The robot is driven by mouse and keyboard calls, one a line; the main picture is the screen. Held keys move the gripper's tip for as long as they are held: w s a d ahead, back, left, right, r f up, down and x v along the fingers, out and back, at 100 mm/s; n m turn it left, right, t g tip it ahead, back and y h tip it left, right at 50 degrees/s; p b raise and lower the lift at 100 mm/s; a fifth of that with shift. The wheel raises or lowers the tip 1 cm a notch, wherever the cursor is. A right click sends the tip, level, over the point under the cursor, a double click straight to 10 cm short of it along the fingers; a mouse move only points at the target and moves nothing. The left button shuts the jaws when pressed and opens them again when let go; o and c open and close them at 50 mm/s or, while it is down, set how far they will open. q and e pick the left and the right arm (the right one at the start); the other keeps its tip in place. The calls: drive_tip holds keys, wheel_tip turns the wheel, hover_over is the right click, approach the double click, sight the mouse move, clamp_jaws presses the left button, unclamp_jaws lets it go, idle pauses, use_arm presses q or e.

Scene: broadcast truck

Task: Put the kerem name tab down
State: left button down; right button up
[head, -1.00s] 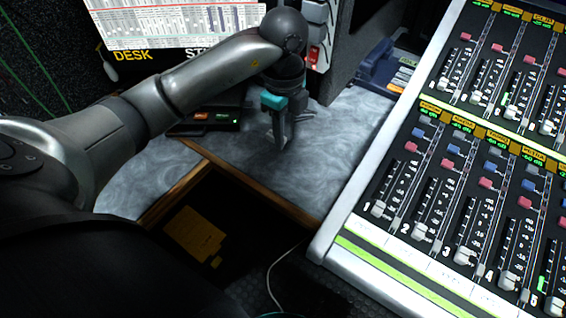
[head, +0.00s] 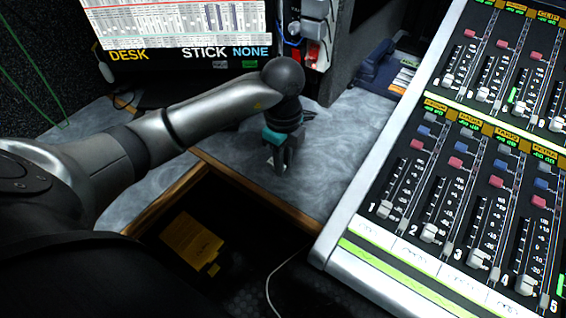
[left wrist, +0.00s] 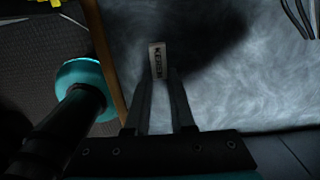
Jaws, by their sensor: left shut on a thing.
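The kerem name tab (left wrist: 157,58) is a small pale tab with dark lettering, seen in the left wrist view at the fingertips. My left gripper (left wrist: 160,82) is shut on it, and the tab sticks out past the tips. In the head view my left gripper (head: 279,167) points down, low over the grey marbled desk top (head: 330,165), behind the wooden edge of an open recess. I cannot tell whether the tab touches the desk. My right gripper is not in view.
A dark recess with a wooden rim (head: 265,207) lies in front of the gripper, with a yellow object (head: 192,240) inside. A fader console (head: 450,200) stands to the right. A screen (head: 180,30) stands behind. The desk around the gripper is clear.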

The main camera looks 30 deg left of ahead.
use_arm(q)
drive_tip(key=shift+f, duration=0.1)
drive_tip(key=c, duration=1.2)
unclamp_jaws()
drive_tip(key=shift+f, duration=0.1)
drive_tip(key=o, duration=0.4)
drive_tip(key=shift+o, duration=0.2)
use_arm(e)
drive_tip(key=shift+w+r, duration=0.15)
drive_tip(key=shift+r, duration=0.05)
use_arm(q)
drive_tip(key=shift+r, duration=0.45)
wheel_tip(320, 180, up, 12)
drive_tip(key=p, duration=0.4)
drive_tip(key=shift+f+p, duration=0.25)
drive_tip(key=shift+p, duration=0.1)
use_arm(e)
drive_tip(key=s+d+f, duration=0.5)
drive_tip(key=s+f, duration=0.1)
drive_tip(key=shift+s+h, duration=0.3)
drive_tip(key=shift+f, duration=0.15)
